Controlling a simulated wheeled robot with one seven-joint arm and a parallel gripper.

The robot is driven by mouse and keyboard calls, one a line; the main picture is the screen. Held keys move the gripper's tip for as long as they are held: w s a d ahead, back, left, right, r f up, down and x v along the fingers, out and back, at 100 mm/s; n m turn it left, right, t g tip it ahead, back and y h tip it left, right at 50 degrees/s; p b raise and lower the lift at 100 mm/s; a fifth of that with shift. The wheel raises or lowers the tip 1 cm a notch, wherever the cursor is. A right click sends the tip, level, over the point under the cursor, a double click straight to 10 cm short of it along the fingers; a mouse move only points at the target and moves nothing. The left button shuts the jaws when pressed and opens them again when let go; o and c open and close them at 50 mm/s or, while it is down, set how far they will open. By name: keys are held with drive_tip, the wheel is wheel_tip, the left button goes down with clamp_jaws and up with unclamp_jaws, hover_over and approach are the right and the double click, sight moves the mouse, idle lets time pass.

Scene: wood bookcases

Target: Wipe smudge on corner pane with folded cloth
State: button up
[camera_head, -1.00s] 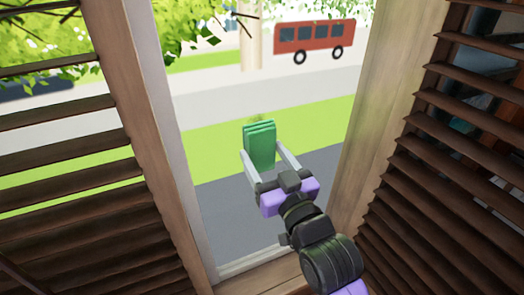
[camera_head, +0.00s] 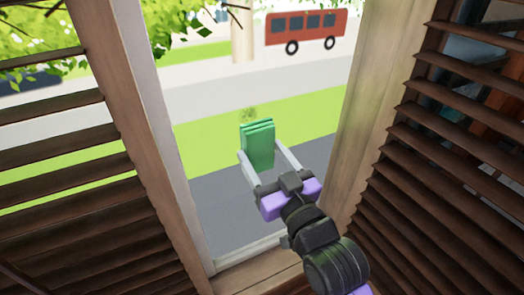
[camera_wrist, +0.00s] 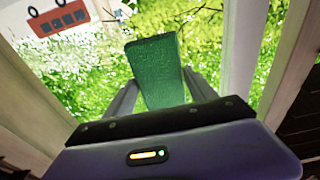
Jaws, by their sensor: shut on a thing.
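The folded green cloth (camera_head: 257,147) is held upright between the two grey fingers of my gripper (camera_head: 260,151), which is shut on it. In the wrist view the cloth (camera_wrist: 155,70) stands up from between the fingers. The pane (camera_head: 225,205) is clear glass in the narrow window between the shutters. A faint dark greenish smudge (camera_head: 248,113) shows just above the cloth's top edge in the head view. I cannot tell whether the cloth touches the glass.
Slatted wooden shutters stand at left (camera_head: 65,165) and right (camera_head: 450,150), close to my arm on the right. The wooden sill (camera_head: 235,275) runs below the pane. A red bus (camera_head: 306,30), grass and road show outside through the glass.

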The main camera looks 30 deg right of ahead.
approach(255, 113)
drive_tip(key=shift+w+a, duration=1.85)
drive_tip(key=shift+a, duration=0.15)
drive_tip(key=shift+w+r+p, duration=0.2)
drive_tip(key=shift+r+p, duration=0.15)
drive_tip(key=shift+p, duration=0.1)
drive_tip(key=shift+w, duration=1)
drive_tip(key=shift+s+d+b, duration=0.1)
drive_tip(key=shift+d+b, duration=0.35)
drive_tip(key=shift+d, duration=1.5)
